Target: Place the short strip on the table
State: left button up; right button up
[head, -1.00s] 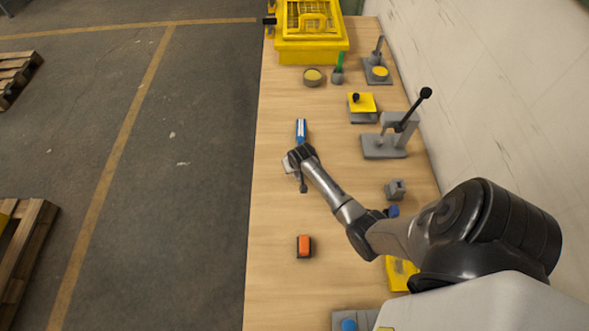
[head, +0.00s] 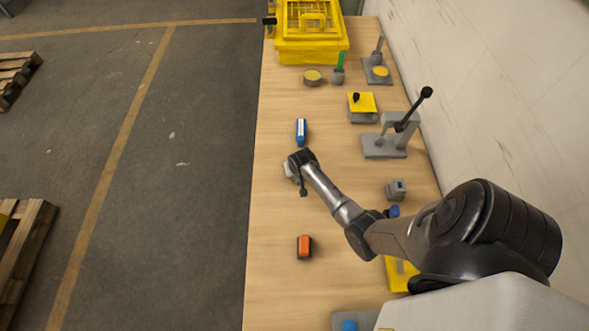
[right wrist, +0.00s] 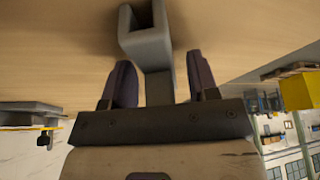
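My right gripper (head: 294,166) is low over the table (head: 268,210), just below a blue-and-white piece (head: 301,132) in the head view. In the right wrist view its two dark fingers (right wrist: 160,82) are apart. A grey piece (right wrist: 158,52) with a square channel-like end and a narrow stem shows between and beyond them. Gaps show beside the stem, so the fingers do not appear to grip it. I cannot tell whether this grey piece is the short strip. No other piece can be made out as the short strip. My left gripper is not in view.
A grey lever press (head: 387,144), a yellow-topped block (head: 362,106) and a small grey block (head: 396,189) stand along the wall side. A yellow crate (head: 311,50) is at the far end. The left table strip is clear.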

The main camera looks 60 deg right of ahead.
jog(key=shift+r, duration=0.5)
jog(key=p+v, duration=0.3)
jog(key=v, duration=0.8)
jog(key=s+a+r+n+y, duration=0.1)
jog(key=s+a+r+n, duration=0.3)
jog(key=s+a, duration=0.5)
jog(key=s+a+r+n+y, duration=0.2)
jog(key=s+a+r+n, duration=0.3)
jog(key=a, duration=1.2)
jog(key=s, duration=0.4)
jog(key=shift+s+a+r, duration=0.3)
jog(key=shift+a+r, duration=0.05)
